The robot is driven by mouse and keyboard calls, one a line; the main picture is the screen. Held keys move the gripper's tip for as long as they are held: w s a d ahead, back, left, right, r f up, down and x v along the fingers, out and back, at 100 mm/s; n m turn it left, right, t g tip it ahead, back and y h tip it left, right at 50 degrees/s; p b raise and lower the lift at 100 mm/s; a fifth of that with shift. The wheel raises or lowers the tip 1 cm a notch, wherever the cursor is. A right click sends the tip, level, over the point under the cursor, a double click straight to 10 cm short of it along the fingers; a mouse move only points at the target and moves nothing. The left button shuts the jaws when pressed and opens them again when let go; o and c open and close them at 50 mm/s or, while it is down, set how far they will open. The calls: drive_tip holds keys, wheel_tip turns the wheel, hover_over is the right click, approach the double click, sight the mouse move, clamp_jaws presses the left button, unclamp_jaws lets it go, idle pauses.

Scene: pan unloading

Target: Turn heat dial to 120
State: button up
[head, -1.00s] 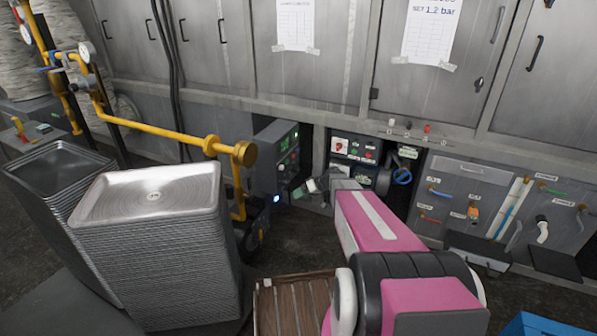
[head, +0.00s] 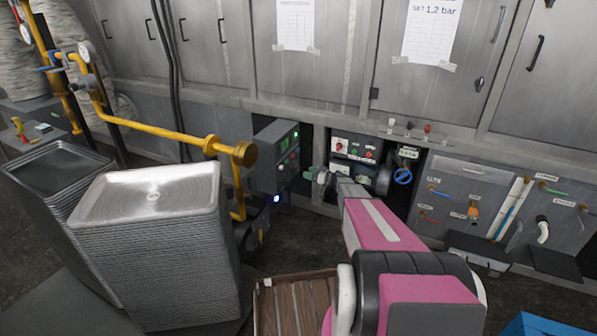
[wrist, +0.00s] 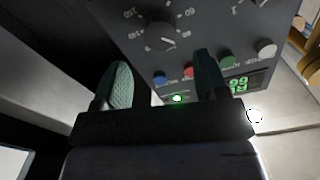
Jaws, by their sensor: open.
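The heat dial (wrist: 158,40) is a dark round knob with a number scale around it. It shows upside down in the wrist view, beyond my fingertips; its exact setting is too small to read. It sits on a grey control box (wrist: 205,25), which also shows in the head view (head: 268,160) with its face turned right. My gripper (wrist: 163,78) is open and empty, its green-padded fingers apart and pointing at the panel below the dial. In the head view my gripper (head: 318,176) is just right of the box face. No contact with the dial shows.
Coloured buttons (wrist: 190,71) and a green display (wrist: 237,84) sit near the dial. A yellow pipe (head: 160,130) and stacked metal pans (head: 165,250) stand left of the box. Another panel with switches (head: 353,148) and a blue valve wheel (head: 402,176) are to the right.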

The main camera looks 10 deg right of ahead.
sight(299, 170)
drive_tip(key=x, duration=0.6)
drive_tip(key=shift+w+a, duration=0.2)
drive_tip(key=shift+a, duration=0.1)
drive_tip(key=c, duration=0.9)
